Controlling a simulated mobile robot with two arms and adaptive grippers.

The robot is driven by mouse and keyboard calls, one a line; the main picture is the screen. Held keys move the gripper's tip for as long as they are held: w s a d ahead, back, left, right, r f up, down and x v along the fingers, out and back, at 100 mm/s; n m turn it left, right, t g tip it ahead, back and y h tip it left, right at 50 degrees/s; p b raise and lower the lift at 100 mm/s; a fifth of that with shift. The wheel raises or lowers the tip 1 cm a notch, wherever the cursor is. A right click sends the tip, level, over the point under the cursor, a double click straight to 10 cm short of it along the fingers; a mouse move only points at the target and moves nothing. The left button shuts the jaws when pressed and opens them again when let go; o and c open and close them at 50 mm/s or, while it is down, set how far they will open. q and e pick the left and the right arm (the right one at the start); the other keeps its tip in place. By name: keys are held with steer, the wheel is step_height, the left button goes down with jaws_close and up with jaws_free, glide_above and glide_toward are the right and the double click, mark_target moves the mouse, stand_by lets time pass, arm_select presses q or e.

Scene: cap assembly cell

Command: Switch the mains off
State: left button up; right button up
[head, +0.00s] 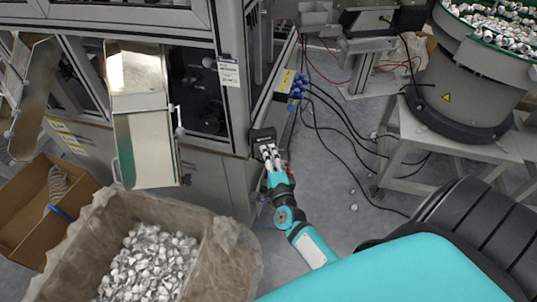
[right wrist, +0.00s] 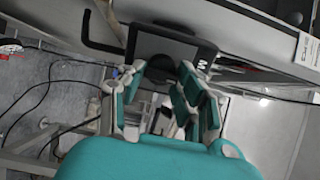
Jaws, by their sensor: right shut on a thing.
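The mains switch is a dark box (head: 262,133) on the lower corner of the machine cabinet. In the right wrist view its dark grey plate (right wrist: 158,46) shows with part of a white letter at one edge. A dark round knob (right wrist: 187,70) stands out from the plate, partly hidden by the fingers. My right gripper (head: 267,152) is at the switch, its fingers shut on the knob; it also shows in the right wrist view (right wrist: 168,78). The knob's exact turn is hidden. My left gripper is not in view.
Blue plugs with black cables (head: 298,86) sit on the cabinet side just above the switch. Loose cables cross the floor (head: 335,180). A lined crate of caps (head: 225,250) stands at the lower left. A bowl feeder (head: 455,95) stands at the right.

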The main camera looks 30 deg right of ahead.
stand_by(0.5)
steer(key=o, duration=1.2)
steer(key=shift+n, duration=0.3)
steer(key=shift+c, duration=0.2)
steer(key=v, duration=1.2)
